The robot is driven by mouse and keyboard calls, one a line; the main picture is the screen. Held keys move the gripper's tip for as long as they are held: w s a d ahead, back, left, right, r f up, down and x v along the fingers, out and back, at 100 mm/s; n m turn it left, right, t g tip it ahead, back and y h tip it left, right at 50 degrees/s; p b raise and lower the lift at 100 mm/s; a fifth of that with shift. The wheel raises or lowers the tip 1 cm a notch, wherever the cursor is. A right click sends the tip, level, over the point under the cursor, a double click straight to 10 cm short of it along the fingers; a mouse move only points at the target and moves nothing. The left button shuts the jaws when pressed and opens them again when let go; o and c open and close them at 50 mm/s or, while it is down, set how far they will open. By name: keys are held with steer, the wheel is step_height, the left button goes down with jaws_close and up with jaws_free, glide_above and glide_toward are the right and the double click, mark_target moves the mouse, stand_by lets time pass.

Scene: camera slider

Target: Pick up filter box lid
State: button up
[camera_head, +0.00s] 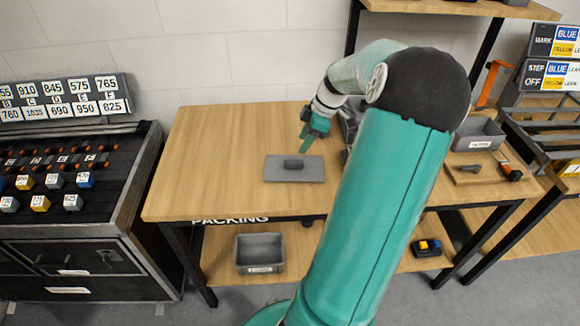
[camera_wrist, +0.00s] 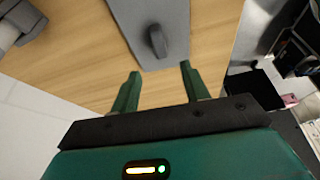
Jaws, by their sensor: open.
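The filter box lid (camera_head: 275,174) is a flat grey rectangular plate with a dark raised handle (camera_head: 293,164) in its middle. It lies flat on the wooden table. In the wrist view the lid (camera_wrist: 140,22) is at the top, with its handle (camera_wrist: 157,42) just beyond and between my fingertips. My gripper (camera_head: 308,138) is above the table, near the lid's far right side in the head view. In the wrist view my gripper (camera_wrist: 160,74) is open and empty, with its two green fingers apart and not touching the handle.
The wooden packing table (camera_head: 205,150) has free room left of the lid. A grey bin (camera_head: 260,254) stands on the lower shelf. A sorting rack with labelled blocks (camera_head: 70,185) is at left. A grey tray (camera_head: 478,134) and a wooden board (camera_head: 474,172) are at right. My arm hides part of the table.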

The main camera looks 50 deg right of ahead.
mark_target(294, 161)
steer(key=x, duration=0.4)
steer(key=shift+s+f, duration=0.1)
steer(key=shift+s, duration=0.15)
steer(key=x, duration=0.5)
jaws_close()
